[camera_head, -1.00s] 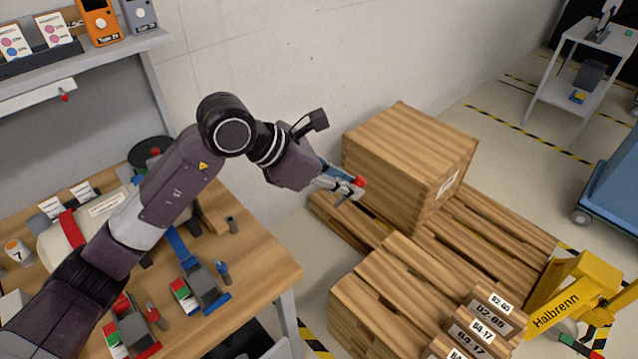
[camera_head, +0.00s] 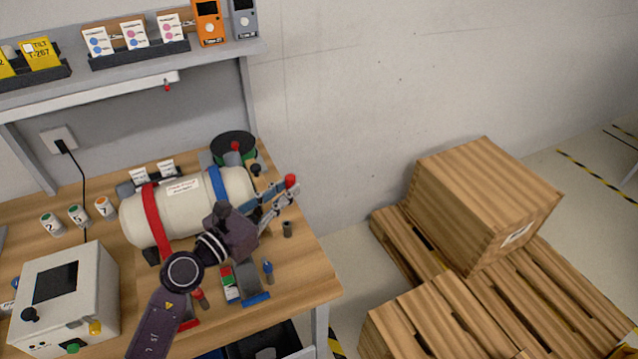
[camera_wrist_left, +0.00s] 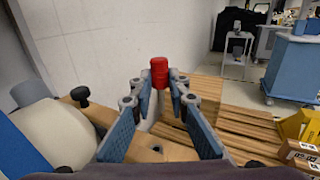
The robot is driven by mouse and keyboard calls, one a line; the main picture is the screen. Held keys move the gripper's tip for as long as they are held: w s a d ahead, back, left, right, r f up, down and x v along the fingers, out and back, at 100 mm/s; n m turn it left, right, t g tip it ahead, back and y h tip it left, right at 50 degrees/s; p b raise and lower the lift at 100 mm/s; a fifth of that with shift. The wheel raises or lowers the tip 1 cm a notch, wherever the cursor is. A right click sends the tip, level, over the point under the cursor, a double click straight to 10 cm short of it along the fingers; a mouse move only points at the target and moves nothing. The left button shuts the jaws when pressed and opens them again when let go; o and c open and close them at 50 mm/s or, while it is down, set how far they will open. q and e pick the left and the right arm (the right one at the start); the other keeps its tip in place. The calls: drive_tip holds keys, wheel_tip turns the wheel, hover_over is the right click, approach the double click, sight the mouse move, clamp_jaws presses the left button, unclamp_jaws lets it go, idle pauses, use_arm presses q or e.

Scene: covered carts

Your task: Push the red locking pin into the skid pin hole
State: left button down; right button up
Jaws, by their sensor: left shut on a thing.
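The red locking pin (camera_head: 291,181) has a red head and is held at the fingertips of my left gripper (camera_head: 283,195). In the left wrist view the red head (camera_wrist_left: 159,72) stands up between the two shut fingers, with a grey shaft below. The gripper is at the right end of the white tank (camera_head: 190,200), over the right part of the bench. My right gripper is not in view.
A red strap (camera_head: 157,222) and a blue strap (camera_head: 217,187) cross the tank. A dark knob-like piece (camera_head: 287,229), a blue-topped pin (camera_head: 267,270) and another red-topped pin (camera_head: 201,298) stand on the bench (camera_head: 311,284). A wooden crate (camera_head: 470,215) stands beyond the bench.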

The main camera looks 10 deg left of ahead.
sight(279, 223)
use_arm(q)
drive_tip(key=shift+s+a+f+n+t+y, duration=0.1)
drive_tip(key=shift+a+n+t+y, duration=0.1)
drive_tip(key=shift+a, duration=0.25)
drive_tip(key=shift+s+a+f+n+t+y, duration=0.1)
drive_tip(key=shift+a+y, duration=0.1)
drive_tip(key=shift+a, duration=0.25)
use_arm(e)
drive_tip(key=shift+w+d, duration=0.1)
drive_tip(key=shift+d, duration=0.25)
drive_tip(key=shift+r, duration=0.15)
use_arm(q)
drive_tip(key=shift+p, duration=0.3)
wheel_tip(279, 223, down, 5)
drive_tip(key=b, duration=0.5)
drive_tip(key=shift+f, duration=0.5)
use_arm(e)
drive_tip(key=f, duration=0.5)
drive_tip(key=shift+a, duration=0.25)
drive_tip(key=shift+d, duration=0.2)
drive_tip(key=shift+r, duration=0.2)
use_arm(q)
drive_tip(key=shift+f+b, duration=0.45)
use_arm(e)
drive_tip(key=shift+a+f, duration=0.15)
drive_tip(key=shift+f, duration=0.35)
use_arm(q)
drive_tip(key=shift+f, duration=0.1)
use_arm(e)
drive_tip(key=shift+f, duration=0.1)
